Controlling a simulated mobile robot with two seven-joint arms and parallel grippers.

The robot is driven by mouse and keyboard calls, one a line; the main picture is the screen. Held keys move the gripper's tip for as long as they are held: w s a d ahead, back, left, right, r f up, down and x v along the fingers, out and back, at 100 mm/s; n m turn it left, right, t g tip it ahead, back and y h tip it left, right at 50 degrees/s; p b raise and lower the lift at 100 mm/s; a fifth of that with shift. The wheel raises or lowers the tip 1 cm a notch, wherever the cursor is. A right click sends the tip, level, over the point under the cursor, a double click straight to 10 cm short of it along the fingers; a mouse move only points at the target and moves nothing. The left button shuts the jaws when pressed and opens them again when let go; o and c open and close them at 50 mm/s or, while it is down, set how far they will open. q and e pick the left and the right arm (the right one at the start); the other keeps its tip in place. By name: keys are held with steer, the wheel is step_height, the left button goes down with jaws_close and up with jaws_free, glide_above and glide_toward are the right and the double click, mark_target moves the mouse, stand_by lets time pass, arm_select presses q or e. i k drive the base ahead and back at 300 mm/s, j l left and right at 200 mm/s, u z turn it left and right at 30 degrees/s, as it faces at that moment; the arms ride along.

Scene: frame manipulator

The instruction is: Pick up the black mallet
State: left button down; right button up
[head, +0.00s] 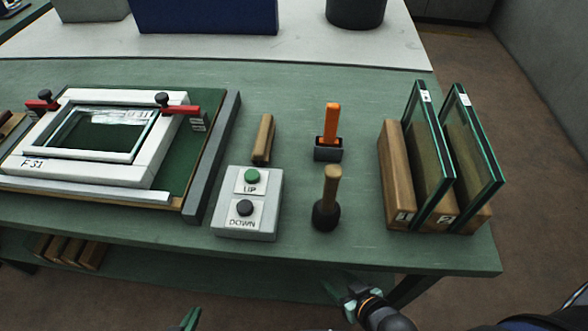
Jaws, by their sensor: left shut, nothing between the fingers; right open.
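The black mallet (326,214) is near the front edge of the green table, right of the UP/DOWN button box. Its dark rounded head is nearest me, and its short wooden handle (331,184) points up and away from me. It appears to stand on its head. My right gripper (349,298) is at the bottom of the head view, in front of the table edge and apart from the mallet; its jaws are open. My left gripper (188,320) shows only its tips at the bottom edge, left of the mallet; it is shut and empty.
An orange-handled tool (332,122) stands in a black holder just behind the mallet. The button box (248,204) and a wooden block (263,140) are left. Glass panes (427,150) stand in a wooden rack (396,165) right. A clamped white frame (160,150) lies far left.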

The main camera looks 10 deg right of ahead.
mark_target(326, 211)
steer(key=l+z, duration=0.1)
steer(key=z, duration=0.55)
steer(key=k+u, duration=0.1)
steer(key=u, duration=0.4)
steer(key=k+u, duration=0.1)
steer(key=u, duration=0.4)
steer(key=k+j+u, duration=0.1)
steer(key=u, duration=0.4)
steer(key=z, duration=1.5)
